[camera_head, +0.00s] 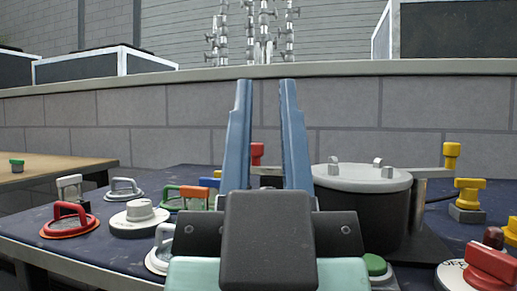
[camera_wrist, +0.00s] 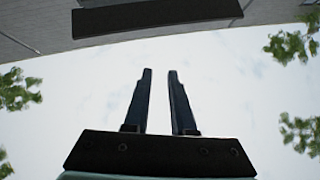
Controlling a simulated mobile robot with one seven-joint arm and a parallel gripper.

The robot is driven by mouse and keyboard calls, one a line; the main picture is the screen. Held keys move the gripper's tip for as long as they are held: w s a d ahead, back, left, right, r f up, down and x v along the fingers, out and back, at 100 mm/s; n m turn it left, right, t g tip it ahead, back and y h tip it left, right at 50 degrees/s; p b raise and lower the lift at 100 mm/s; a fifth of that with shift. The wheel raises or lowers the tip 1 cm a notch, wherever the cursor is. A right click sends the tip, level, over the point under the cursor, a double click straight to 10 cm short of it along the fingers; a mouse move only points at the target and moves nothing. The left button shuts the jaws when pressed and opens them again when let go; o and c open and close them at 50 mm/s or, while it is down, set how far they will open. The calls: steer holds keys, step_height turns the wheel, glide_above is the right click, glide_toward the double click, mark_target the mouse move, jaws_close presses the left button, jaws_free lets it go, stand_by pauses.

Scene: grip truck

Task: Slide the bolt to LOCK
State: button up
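My gripper (camera_head: 266,86) stands upright in the middle of the head view, in front of the panel table. Its two blue fingers point up with a clear gap between them, and nothing is held. It also shows open and empty in the wrist view (camera_wrist: 160,74), against pale sky. I cannot make out a bolt or a LOCK label for certain. A red knob (camera_head: 257,153) and part of a metal bar behind the fingers are partly hidden by my gripper, and I cannot tell what they belong to.
The dark blue table (camera_head: 75,228) carries a red handle (camera_head: 69,221), a white dial (camera_head: 139,215), a black pot with a grey lid (camera_head: 361,178), yellow knobs (camera_head: 469,192) and a red lever (camera_head: 491,264). A grey block wall (camera_head: 160,125) stands behind. A wooden table (camera_head: 50,166) is at left.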

step_height(320, 180, up, 19)
steer(key=p, duration=1.8)
jaws_close()
steer(key=shift+f, duration=0.1)
steer(key=shift+d, duration=0.1)
